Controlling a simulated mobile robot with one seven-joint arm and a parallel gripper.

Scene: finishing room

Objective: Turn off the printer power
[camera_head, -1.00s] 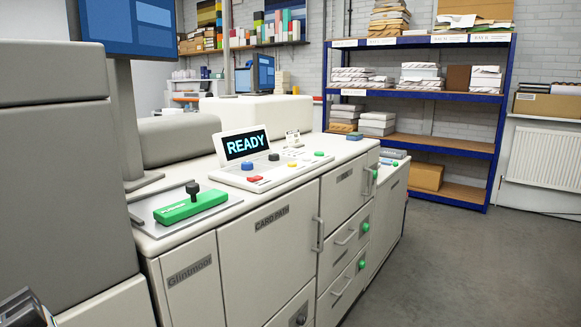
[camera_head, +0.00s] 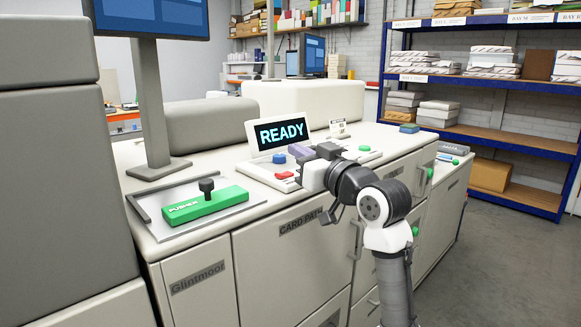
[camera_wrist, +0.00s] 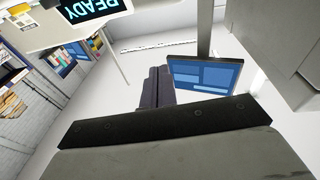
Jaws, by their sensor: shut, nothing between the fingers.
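The printer (camera_head: 210,232) is a long pale machine with a tilted screen (camera_head: 282,133) reading READY. The screen also shows in part at the top left of the wrist view (camera_wrist: 92,8). On the control panel before it are a blue knob (camera_head: 279,158), a red button (camera_head: 284,175) and a green button (camera_head: 364,148). I cannot tell which one is the power control. My gripper (camera_head: 299,151) is shut and empty over the panel, in front of the screen's lower right. Its dark fingers fill the middle of the wrist view (camera_wrist: 157,88). My gripper and arm hide the panel's middle.
A green pusher block (camera_head: 205,205) with a black knob lies on a grey plate at the left of the top. A monitor (camera_head: 150,18) stands behind it on a post. Blue-framed shelves (camera_head: 480,125) stand at the back right. Grey floor is clear at the right.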

